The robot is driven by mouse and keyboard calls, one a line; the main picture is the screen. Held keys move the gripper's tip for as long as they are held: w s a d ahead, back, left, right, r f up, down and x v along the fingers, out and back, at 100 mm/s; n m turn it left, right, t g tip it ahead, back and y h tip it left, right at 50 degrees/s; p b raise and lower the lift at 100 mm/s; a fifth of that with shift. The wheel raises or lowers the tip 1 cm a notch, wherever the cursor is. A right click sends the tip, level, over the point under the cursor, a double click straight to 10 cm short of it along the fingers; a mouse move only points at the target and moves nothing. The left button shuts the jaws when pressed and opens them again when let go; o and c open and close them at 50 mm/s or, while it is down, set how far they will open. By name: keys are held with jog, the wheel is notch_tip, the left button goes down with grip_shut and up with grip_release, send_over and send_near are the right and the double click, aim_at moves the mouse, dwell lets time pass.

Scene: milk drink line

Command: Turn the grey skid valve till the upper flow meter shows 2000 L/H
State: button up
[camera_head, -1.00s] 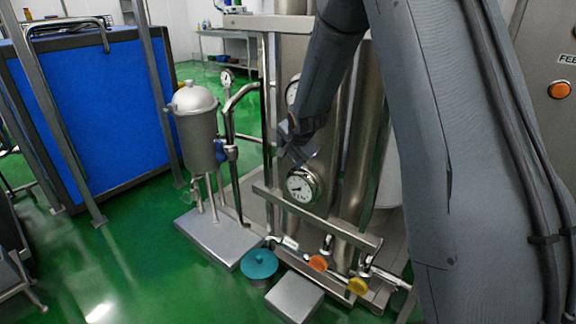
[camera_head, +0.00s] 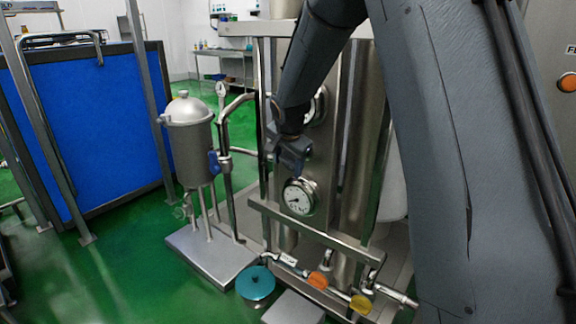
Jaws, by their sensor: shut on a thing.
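My gripper (camera_head: 290,156) is at the front of the steel skid, just above the lower round dial (camera_head: 299,197). It is shut on the grey skid valve, which my gripper hides, so I cannot tell the handle's angle. The upper flow meter (camera_head: 319,105) is a round white dial behind my wrist. Only its right edge shows, and its reading is hidden. The lower dial is in full view with a dark needle, but its figures are too small to read.
Orange (camera_head: 318,280) and yellow (camera_head: 361,304) valve knobs sit on the low pipe, with a teal disc (camera_head: 255,283) at left. A steel filter pot (camera_head: 190,140) on a plinth stands left of the skid. Green floor (camera_head: 120,265) is clear at lower left.

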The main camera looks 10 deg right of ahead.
jog(key=shift+w+r+g+h, duration=0.2)
jog(key=shift+r+g+h, duration=0.05)
jog(key=shift+g+h, duration=0.35)
jog(key=n+g+h+p, duration=0.1)
jog(key=g+h, duration=0.1)
jog(key=g, duration=0.1)
jog(key=shift+s+h, duration=0.1)
jog(key=shift+h, duration=0.3)
jog(key=g+h, duration=0.1)
jog(key=g, duration=0.1)
jog(key=shift+f+n+g+h, duration=0.1)
jog(key=shift+n+g+h, duration=0.2)
jog(key=shift+n+h, duration=0.1)
jog(key=shift+d+g+h, duration=0.1)
jog(key=shift+g+h, duration=0.5)
jog(key=shift+h, duration=0.1)
jog(key=shift+r+n+b, duration=0.2)
jog(key=shift+n+b, duration=0.1)
jog(key=o, duration=0.8)
jog(key=shift+o, duration=0.8)
jog(key=shift+f, duration=0.15)
jog(key=v, duration=0.7)
jog(key=shift+a+r+b, duration=0.2)
jog(key=shift+a+b, duration=0.2)
